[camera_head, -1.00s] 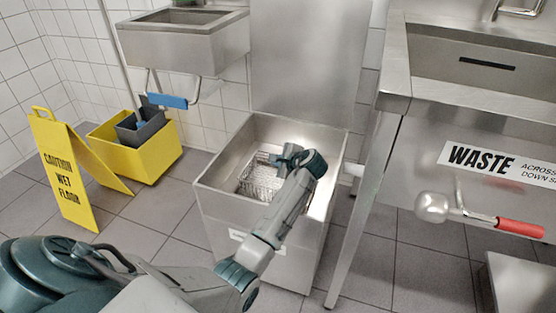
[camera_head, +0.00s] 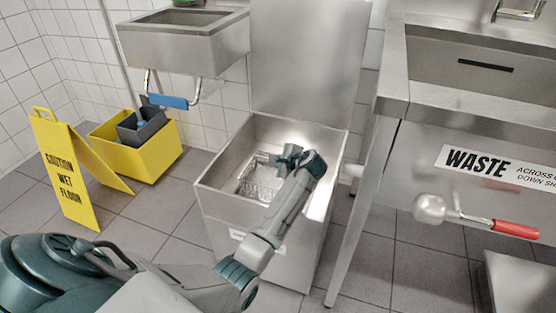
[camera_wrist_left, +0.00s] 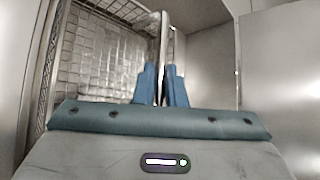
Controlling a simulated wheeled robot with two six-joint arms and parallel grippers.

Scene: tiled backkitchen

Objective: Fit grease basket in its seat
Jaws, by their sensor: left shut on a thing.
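The grease basket (camera_head: 259,180) is a silver wire-mesh basket inside the open steel box (camera_head: 213,184). In the left wrist view the basket (camera_wrist_left: 100,62) fills the left side, with its mesh wall and top rim showing. My left gripper (camera_head: 287,158) reaches down into the box at the basket's right side. In the left wrist view my left gripper (camera_wrist_left: 163,75) is shut on an upright metal part at the basket's right edge. The seat under the basket is hidden. My right gripper is not in view.
The box's steel lid (camera_head: 305,60) stands upright behind it. A steel sink unit (camera_head: 395,100) with a red-handled valve (camera_head: 515,228) is close on the right. A yellow caution sign (camera_head: 65,170) and yellow bucket (camera_head: 150,160) stand on the left.

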